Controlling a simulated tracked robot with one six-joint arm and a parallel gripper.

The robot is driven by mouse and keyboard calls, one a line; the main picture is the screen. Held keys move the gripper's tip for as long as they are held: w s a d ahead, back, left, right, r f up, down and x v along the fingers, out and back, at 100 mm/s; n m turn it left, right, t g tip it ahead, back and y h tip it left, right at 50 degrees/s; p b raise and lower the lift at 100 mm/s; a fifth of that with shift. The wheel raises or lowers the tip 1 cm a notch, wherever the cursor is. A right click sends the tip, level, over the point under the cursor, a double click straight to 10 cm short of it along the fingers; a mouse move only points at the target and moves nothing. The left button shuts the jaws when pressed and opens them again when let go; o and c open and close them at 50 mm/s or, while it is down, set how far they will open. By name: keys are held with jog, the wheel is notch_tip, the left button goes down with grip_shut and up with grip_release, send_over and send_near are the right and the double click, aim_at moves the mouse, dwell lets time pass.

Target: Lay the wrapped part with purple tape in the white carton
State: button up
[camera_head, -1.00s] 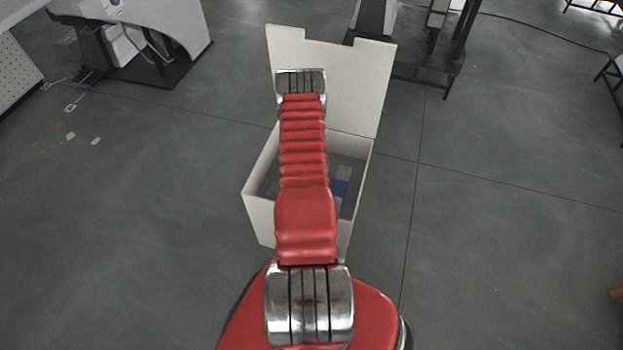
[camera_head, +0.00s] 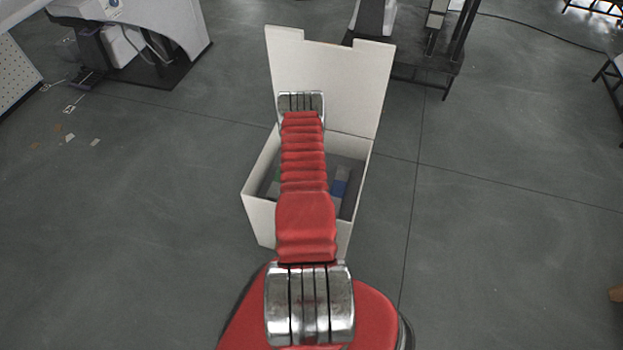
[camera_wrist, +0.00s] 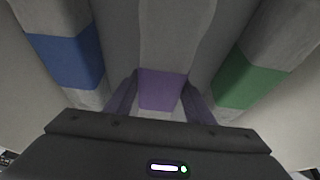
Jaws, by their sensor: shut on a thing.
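The wrapped part with purple tape (camera_wrist: 161,88) is grey, with a purple band, and shows in the middle of the wrist view. My gripper (camera_wrist: 159,97) is shut on it at the band, one dark finger on each side. The white carton (camera_head: 259,217) stands open on the floor in the head view, its tall flap (camera_head: 345,85) raised at the back. My red arm reaches over the carton and hides its middle. My gripper and the purple-taped part are hidden in the head view.
A grey wrapped part with blue tape (camera_wrist: 66,61) lies left of the held part in the wrist view, and one with green tape (camera_wrist: 247,82) lies right. The blue-taped one also shows inside the carton in the head view (camera_head: 339,187).

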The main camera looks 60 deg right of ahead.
jog(key=shift+d+f, duration=0.1)
jog(key=shift+f, duration=0.1)
jog(key=o, duration=1.7)
jog(key=shift+f, duration=0.15)
jog(key=shift+c, duration=0.2)
jog(key=v, duration=1)
jog(key=shift+r, duration=0.2)
jog(key=shift+v, duration=0.95)
